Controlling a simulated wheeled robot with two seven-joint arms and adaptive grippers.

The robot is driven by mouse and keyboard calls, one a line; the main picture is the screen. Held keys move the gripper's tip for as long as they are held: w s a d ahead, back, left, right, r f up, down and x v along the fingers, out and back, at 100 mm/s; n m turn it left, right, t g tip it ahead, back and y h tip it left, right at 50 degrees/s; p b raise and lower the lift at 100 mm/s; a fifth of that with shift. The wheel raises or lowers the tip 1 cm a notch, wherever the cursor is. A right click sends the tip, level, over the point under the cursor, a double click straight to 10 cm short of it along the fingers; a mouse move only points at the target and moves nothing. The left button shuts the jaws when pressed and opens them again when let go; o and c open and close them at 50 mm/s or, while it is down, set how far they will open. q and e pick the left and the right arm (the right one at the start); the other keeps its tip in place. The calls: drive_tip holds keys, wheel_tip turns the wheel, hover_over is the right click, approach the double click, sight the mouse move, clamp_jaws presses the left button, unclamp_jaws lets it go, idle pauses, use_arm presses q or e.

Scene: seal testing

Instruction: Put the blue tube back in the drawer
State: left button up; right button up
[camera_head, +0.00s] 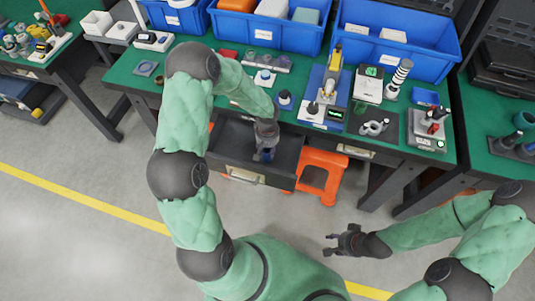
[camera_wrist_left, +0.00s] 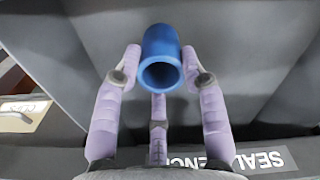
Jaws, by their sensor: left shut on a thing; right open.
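The blue tube (camera_wrist_left: 161,56) is held between the fingers of my left gripper (camera_wrist_left: 160,70), with its open end facing the wrist camera. In the head view my left gripper (camera_head: 266,150) is over the open drawer (camera_head: 226,147), and the tube is a small dark blue shape between its fingers. The dark grey drawer interior lies behind the tube in the wrist view. I cannot tell whether the tube touches the drawer floor. My right gripper (camera_head: 345,241) is open and empty above the floor, away from the bench.
The green bench top (camera_head: 205,92) above the drawer carries test devices and blue bins (camera_head: 271,32). An orange stool (camera_head: 322,170) stands under the bench, right of the drawer. A second bench (camera_head: 52,62) stands at the left. The floor in front is clear.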

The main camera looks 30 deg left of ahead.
use_arm(q)
drive_tip(key=shift+f+b, duration=0.35)
drive_tip(key=shift+f, duration=1.05)
drive_tip(key=shift+f, duration=0.15)
drive_tip(key=o, duration=1.1)
drive_tip(key=shift+o, duration=0.2)
drive_tip(key=shift+r, duration=0.35)
wheel_tip(320, 180, up, 12)
drive_tip(key=p, duration=0.4)
drive_tip(key=shift+f, duration=0.15)
